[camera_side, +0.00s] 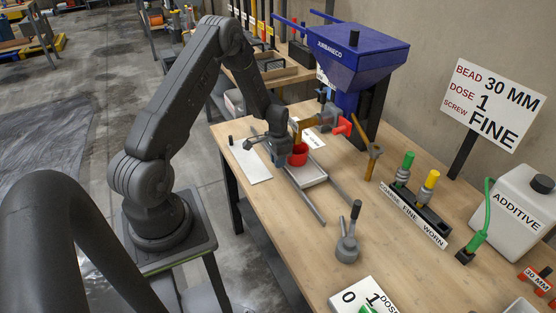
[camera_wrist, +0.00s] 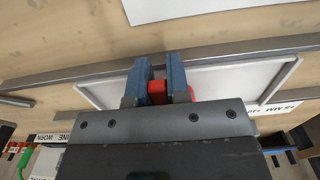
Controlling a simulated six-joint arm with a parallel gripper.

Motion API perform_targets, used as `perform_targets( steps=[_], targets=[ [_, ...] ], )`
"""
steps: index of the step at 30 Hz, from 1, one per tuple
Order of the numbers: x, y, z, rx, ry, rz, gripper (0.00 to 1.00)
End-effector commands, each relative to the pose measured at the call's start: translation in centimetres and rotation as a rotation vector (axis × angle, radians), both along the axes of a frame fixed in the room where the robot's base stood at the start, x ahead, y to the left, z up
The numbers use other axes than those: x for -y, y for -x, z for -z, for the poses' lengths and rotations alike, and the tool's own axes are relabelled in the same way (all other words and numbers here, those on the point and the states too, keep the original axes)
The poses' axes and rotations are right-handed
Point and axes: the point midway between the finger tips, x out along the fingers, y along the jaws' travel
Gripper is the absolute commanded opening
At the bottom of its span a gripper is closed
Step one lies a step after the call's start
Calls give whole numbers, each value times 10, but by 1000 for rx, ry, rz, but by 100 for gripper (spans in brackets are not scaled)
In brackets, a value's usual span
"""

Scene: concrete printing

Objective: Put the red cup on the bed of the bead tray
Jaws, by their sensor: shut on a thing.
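The red cup (camera_side: 298,156) is upright at the end of my gripper (camera_side: 284,152). It also shows as a red piece (camera_wrist: 157,91) between the two blue-grey fingers in the wrist view. My gripper (camera_wrist: 155,80) is shut on it. The bead tray (camera_side: 314,181) is a shallow white tray with a raised rim, lying under the cup and my gripper. In the wrist view the tray (camera_wrist: 225,82) spreads on both sides of the fingers, which hide its middle. I cannot tell whether the cup touches the bed.
Metal rails (camera_side: 305,202) run along the tray. A white sheet (camera_side: 249,160) lies to its left. A blue hopper (camera_side: 355,55) with a red-tipped outlet stands behind. A grey lever (camera_side: 348,240) stands in front, and a holder with green and yellow-topped screws (camera_side: 415,208) to the right.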

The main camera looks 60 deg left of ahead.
Motion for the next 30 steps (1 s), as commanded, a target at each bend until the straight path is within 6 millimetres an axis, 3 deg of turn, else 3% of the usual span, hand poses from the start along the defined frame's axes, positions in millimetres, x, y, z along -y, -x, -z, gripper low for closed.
perform_targets(
  steps=[8, 9, 16, 25, 30],
  targets=[
    [0, 0, 3, -1, 1, 0, 0],
    [0, 0, 3, 0, 0, 0, 20],
    [0, 0, 3, 0, 0, 0, 42],
    [0, 0, -1, 1, -1, 0, 42],
    [-1, -1, -24, 4, -3, 0, 42]
  ],
)
